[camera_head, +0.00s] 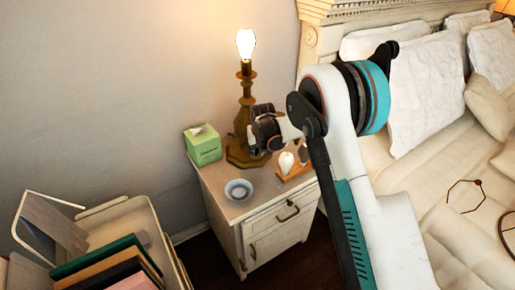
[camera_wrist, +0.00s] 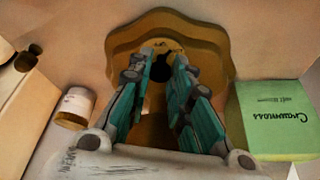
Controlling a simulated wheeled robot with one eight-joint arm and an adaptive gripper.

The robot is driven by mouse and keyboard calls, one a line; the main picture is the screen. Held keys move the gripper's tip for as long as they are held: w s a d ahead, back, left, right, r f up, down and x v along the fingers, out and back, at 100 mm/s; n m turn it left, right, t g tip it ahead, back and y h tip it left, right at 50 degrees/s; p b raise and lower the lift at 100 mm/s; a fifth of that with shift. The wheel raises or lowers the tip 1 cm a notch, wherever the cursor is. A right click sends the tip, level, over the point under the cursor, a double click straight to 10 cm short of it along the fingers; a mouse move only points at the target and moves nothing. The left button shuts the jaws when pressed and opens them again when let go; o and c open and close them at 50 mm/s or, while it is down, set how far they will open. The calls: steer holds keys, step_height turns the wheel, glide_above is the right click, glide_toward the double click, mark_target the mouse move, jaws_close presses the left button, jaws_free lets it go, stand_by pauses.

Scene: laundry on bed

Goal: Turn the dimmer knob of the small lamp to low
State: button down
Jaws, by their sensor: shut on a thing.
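The small lamp (camera_head: 246,100) stands on the nightstand with a brown turned stem and a bare, lit bulb. In the wrist view its wavy brown base (camera_wrist: 208,38) fills the top middle. A small dark dimmer knob (camera_wrist: 160,70) shows between the teal fingertips. My gripper (camera_wrist: 162,56) is at the base, its two fingers closed in on the knob from both sides. In the head view my gripper (camera_head: 264,130) is beside the lower stem, and its fingertips and the knob are hidden there. The knob's setting cannot be read.
A green tissue box (camera_head: 203,145) stands left of the lamp; it also shows in the wrist view (camera_wrist: 268,118). A small bowl (camera_head: 238,190) and a wooden holder with a white bulb shape (camera_head: 287,162) sit on the nightstand (camera_head: 222,184). The bed (camera_head: 440,150) is at the right.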

steer(key=shift+a+m+h, duration=0.15)
steer(key=shift+m+h, duration=0.55)
steer(key=shift+m, duration=0.9)
steer(key=c, duration=1.4)
jaws_free()
steer(key=shift+c, duration=0.2)
steer(key=shift+r, duration=0.15)
steer(key=v, duration=1.1)
steer(key=shift+s+r, duration=0.25)
steer(key=shift+r, duration=0.1)
steer(key=shift+a, duration=0.1)
